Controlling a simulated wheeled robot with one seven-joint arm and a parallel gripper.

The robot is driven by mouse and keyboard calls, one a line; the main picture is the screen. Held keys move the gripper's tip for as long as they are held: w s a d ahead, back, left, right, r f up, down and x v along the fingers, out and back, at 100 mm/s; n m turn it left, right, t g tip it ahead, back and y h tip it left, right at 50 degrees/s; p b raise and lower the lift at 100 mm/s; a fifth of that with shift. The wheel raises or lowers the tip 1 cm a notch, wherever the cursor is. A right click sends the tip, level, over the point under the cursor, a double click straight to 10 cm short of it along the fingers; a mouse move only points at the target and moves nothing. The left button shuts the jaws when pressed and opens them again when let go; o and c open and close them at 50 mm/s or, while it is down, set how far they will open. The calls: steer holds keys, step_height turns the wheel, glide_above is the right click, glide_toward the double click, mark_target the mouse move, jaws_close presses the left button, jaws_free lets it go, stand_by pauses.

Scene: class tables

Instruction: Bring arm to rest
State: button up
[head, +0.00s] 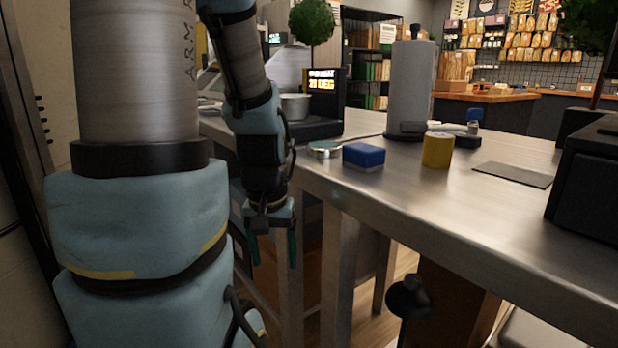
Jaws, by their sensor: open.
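My arm fills the left of the head view, with its thick light-blue and grey links close to the camera. My gripper (272,248) hangs pointing down at the end of the arm, beside the near left end of the steel table (480,228) and below its top. Its two dark green fingers are apart, and I see nothing between them. The gripper looks clear of the table, though the exact gap cannot be told.
On the table are a blue block (363,155), a yellow cylinder (437,150), a round tin (324,149), a dark mat (512,175) and a grey roll (411,85). A black box (585,185) stands at right. A dark knob-like object (407,297) is below the table edge.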

step_height(320, 180, up, 20)
steer(key=p, duration=1.8)
steer(key=shift+p, duration=0.4)
